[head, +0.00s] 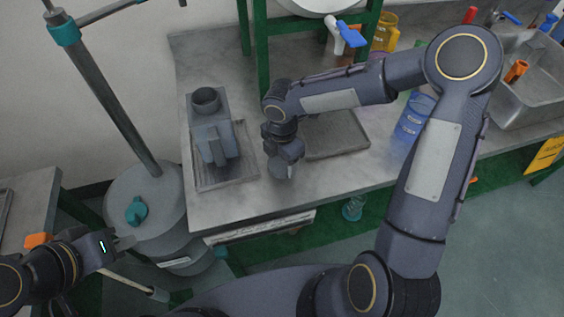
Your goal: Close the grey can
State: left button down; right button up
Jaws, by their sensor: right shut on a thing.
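The grey can (212,128) stands on a metal tray at the left of the grey counter. Its round mouth (206,97) is open and dark inside. My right gripper (282,168) points down just right of that tray, shut on a small grey round piece that looks like a lid (283,170). The fingers hide part of this piece, and I cannot tell if it touches the counter. My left gripper (124,243) is low at the left, beside the big grey drum, away from the can; its jaw opening is unclear.
The can's tray (241,173) has bare room at its front. A second tray (345,140) lies right of my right gripper. A blue container (414,117) and a yellow jug (384,32) stand further right. The drum (130,190) with a teal valve stands left of the counter.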

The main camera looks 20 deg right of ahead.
aim_at(282, 165)
jog(key=shift+c, duration=0.7)
jog(key=shift+r, duration=0.1)
jog(key=shift+r, duration=0.25)
jog(key=r, duration=0.3)
jog(key=shift+s+a+r, duration=0.1)
jog(key=shift+s+r, duration=0.1)
jog(key=shift+s, duration=0.1)
jog(key=s+a+r, duration=0.3)
jog(key=s+r, duration=0.6)
jog(key=s, duration=0.4)
jog(key=shift+a, duration=0.35)
pick_arm(q)
jog(key=c, duration=2.1)
grip_release()
jog(key=shift+c, duration=0.2)
